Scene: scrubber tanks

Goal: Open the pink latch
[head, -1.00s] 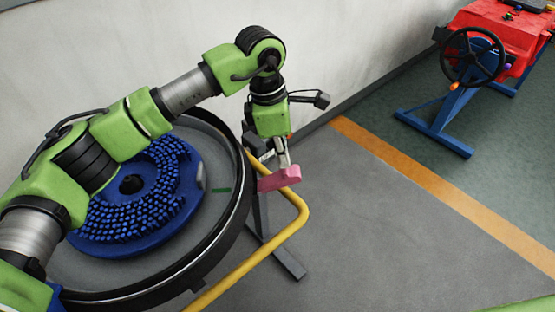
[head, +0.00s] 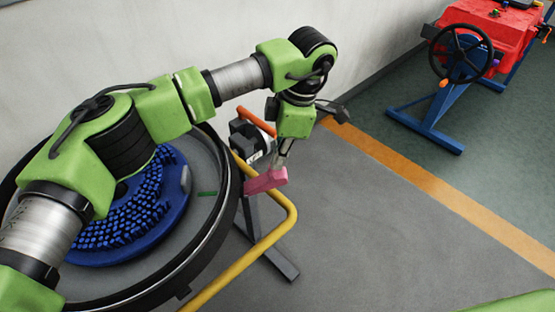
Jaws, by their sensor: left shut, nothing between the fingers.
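The pink latch (head: 266,181) sits at the right outer rim of the round tank (head: 222,222), beside the yellow rail. My left gripper (head: 278,164) points down at the latch from above, its fingers shut with nothing between them. The fingertips are at or just behind the latch's upper edge; I cannot tell whether they touch it. The latch's inner end meets the tank rim. My right gripper is not in view; only a green piece of my own body shows at the bottom right corner.
A yellow tubular rail (head: 290,212) bends around the tank's right side. A blue round brush (head: 140,215) lies inside the tank. A dark motor-like unit (head: 250,141) stands behind the latch. A red machine with a black wheel (head: 461,54) is far right. The grey floor at right is clear.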

